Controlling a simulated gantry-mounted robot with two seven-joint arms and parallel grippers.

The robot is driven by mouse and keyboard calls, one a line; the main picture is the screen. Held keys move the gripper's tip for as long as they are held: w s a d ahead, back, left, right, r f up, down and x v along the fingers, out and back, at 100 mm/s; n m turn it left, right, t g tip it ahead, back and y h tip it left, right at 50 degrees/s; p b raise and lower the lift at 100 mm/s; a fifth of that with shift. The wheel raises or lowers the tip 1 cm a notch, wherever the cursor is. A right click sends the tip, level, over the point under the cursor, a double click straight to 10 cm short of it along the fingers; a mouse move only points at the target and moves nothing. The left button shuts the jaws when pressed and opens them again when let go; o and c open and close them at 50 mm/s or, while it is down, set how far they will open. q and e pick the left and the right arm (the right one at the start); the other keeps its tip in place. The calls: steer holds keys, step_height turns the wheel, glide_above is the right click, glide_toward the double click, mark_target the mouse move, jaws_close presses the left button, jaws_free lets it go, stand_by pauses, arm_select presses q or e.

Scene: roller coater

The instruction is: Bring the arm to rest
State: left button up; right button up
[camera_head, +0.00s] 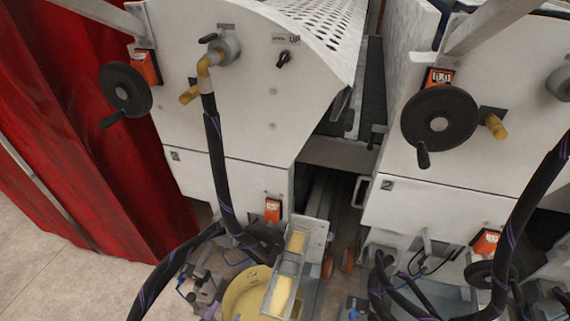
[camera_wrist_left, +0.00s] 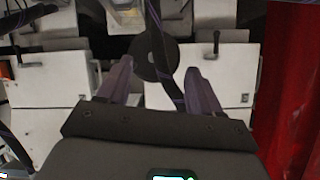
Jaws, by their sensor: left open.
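My left gripper (camera_wrist_left: 158,72) shows in the left wrist view, with its two purple fingers spread apart and nothing held between them. Beyond the fingers, a black handwheel (camera_wrist_left: 155,58) and a dark hose show in front of white machine panels; I cannot tell how far away they are. I cannot make out either gripper in the head view. My right gripper is in neither view.
The white roller coater has a left handwheel (camera_head: 125,90) and a right handwheel (camera_head: 439,126). A black hose (camera_head: 217,160) hangs down its front. A red curtain (camera_head: 90,150) stands at the left. A yellow drum (camera_head: 245,297) is at the bottom. Bare floor (camera_head: 50,280) lies lower left.

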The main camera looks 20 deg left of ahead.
arm_select(q)
steer(key=s+d+r+g+h, duration=0.1)
steer(key=s+d+r+g, duration=0.25)
steer(key=r, duration=0.55)
steer(key=s+r+g+p, duration=0.3)
steer(key=s+g, duration=0.3)
steer(key=s, duration=0.3)
step_height(320, 180, up, 36)
steer(key=p, duration=3.5)
steer(key=shift+w+d+f+p, duration=0.15)
steer(key=shift+w+f+p, duration=0.1)
steer(key=shift+p, duration=0.1)
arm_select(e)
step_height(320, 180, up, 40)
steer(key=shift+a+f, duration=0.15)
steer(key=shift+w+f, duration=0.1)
